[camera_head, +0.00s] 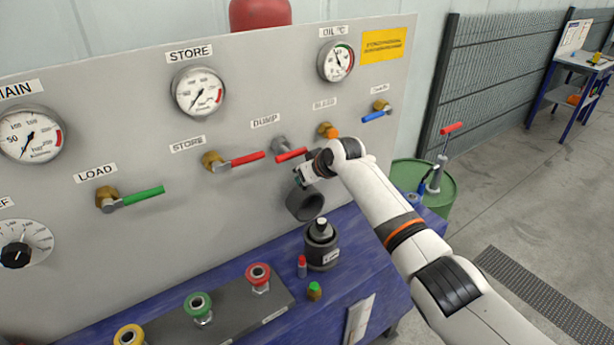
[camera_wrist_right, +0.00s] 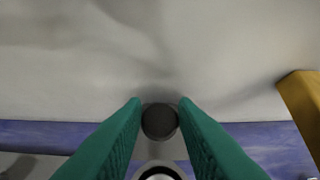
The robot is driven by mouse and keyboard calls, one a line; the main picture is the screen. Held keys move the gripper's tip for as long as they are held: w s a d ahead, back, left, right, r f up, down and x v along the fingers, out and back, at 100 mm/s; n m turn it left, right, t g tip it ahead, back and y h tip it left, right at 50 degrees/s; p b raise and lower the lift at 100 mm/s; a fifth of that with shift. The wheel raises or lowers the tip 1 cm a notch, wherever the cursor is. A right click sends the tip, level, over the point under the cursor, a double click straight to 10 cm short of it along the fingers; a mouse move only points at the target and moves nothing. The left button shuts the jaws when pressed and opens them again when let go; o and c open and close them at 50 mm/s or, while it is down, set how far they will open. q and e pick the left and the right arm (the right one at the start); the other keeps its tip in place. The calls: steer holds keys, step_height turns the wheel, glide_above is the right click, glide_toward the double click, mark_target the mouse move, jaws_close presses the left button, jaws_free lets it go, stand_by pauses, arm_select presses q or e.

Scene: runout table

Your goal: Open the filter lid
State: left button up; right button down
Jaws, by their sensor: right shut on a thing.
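A dark grey round piece (camera_head: 304,204), which looks like the filter lid, shows its hollow side in the head view. It stands at the panel, above and left of a black labelled canister (camera_head: 322,250) with a pale-ringed neck. I cannot tell whether a hinge joins them. My right gripper (camera_head: 303,178) is at the top of the grey piece. In the right wrist view, its teal fingers (camera_wrist_right: 160,118) are shut on a dark round end (camera_wrist_right: 159,122), apparently part of that piece. A pale ring with a dark centre (camera_wrist_right: 158,174) shows below. My left gripper is not in view.
The panel (camera_head: 240,190) carries gauges and valve levers; the red dump lever (camera_head: 291,155) is close to my right gripper. A red-capped vial (camera_head: 302,266) and a green-topped brass fitting (camera_head: 314,291) stand by the canister. A green drum (camera_head: 432,185) is beyond my right arm.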

steer(key=shift+w+r, duration=0.1)
steer(key=shift+r, duration=0.25)
steer(key=c, duration=1.3)
jaws_free()
steer(key=shift+o, duration=0.7)
steer(key=shift+f, duration=0.15)
steer(key=b+v, duration=0.3)
steer(key=v, duration=0.9)
